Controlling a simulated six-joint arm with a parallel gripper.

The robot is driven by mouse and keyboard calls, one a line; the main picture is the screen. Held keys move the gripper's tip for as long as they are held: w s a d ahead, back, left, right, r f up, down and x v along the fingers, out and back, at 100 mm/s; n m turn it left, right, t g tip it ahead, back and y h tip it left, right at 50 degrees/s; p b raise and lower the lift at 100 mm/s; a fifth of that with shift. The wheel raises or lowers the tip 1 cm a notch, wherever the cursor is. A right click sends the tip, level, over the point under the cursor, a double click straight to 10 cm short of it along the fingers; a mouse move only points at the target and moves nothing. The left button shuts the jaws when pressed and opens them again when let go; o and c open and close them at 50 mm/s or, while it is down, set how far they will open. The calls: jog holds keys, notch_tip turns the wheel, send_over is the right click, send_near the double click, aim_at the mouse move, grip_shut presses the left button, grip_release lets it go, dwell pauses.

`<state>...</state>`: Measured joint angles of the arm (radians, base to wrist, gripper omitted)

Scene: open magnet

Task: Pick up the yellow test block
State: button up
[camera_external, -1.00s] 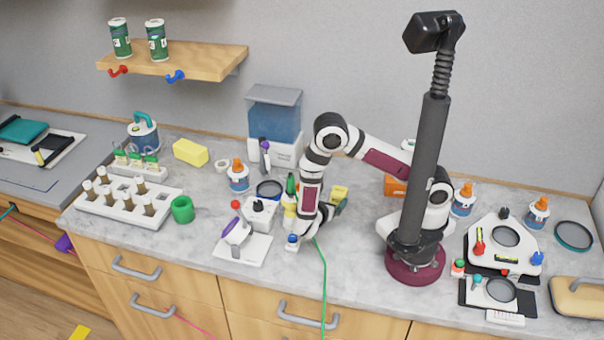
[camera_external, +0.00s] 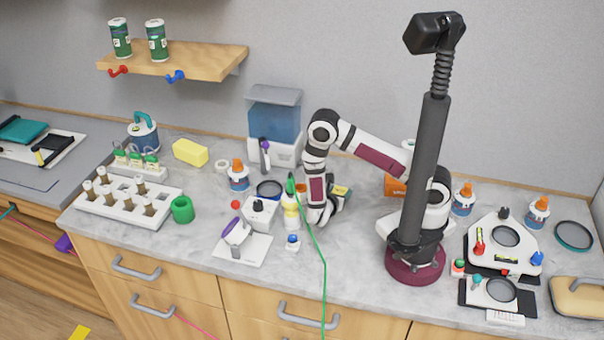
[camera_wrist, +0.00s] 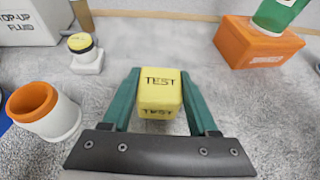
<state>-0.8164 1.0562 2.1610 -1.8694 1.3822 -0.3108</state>
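The yellow test block (camera_wrist: 160,90) stands on the counter in the wrist view, with TEST in dark letters on its faces. My gripper (camera_wrist: 160,78) has its two teal fingers spread, one on each side of the block. Only narrow gaps show beside the block, and I cannot tell if either finger touches it. In the external view, the block (camera_external: 341,190) shows partly behind my gripper (camera_external: 338,204), low over the counter.
An orange box (camera_wrist: 255,42) with a green item on top stands behind right. A green cable (camera_external: 324,260) hangs over the counter's front edge.

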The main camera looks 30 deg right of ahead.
grip_shut()
